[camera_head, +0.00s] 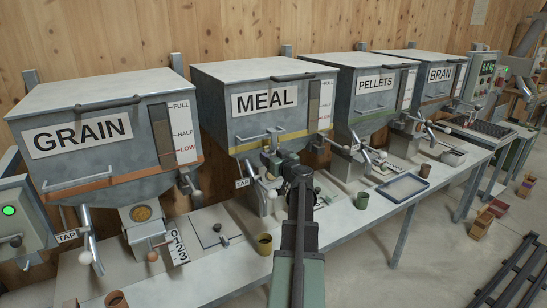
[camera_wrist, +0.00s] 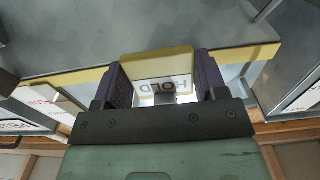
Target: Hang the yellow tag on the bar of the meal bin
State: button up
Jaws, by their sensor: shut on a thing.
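The meal bin (camera_head: 215,100) is grey, with a MEAL label and a yellow band. Its thin bar (camera_head: 256,142) runs across the lower front. My gripper (camera_head: 277,160) is in front of the bin's lower front, close to the bar. In the wrist view my gripper (camera_wrist: 160,82) is shut, its two purple fingers on either side of the yellow tag (camera_wrist: 158,66). The tag has a yellow edge and a pale face with dark, inverted lettering that looks like HOLD. In the head view the tag is not clear behind my arm. I cannot tell whether it touches the bar.
The grain bin (camera_head: 100,95) stands left; the pellets bin (camera_head: 372,95) and bran bin (camera_head: 437,80) stand right. A TAP lever (camera_head: 243,183) hangs left of my gripper.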

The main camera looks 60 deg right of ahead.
jog(key=o, duration=0.9)
jog(key=v, duration=1.1)
jog(key=shift+d+r, duration=0.1)
jog(key=shift+r, duration=0.05)
